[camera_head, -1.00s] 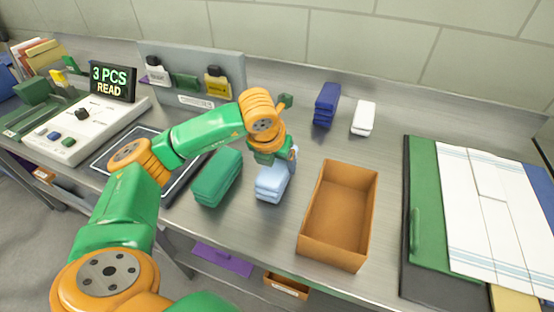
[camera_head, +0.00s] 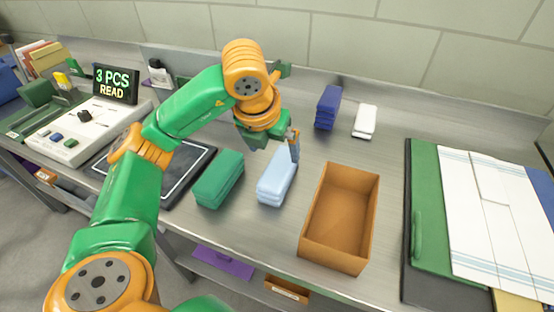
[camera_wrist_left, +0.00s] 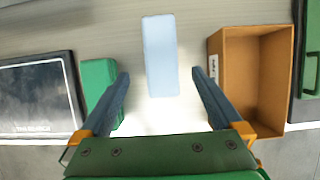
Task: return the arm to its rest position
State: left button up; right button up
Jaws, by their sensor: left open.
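My left arm comes in from the left in the head view. Its gripper (camera_head: 294,148) hangs above the light blue folded stack (camera_head: 277,181), apart from it as far as I can tell. My right gripper is not in view.
A green stack (camera_head: 219,180) stands left of the light blue one, and an open orange box (camera_head: 312,247) right. Dark blue (camera_head: 327,107) and white (camera_head: 364,121) stacks stand behind. A green board (camera_head: 428,215) lies far right.

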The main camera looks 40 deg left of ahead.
pick_arm(q)
jog(key=p+v, duration=0.1)
jog(key=v, duration=0.2)
jog(key=shift+r, duration=0.15)
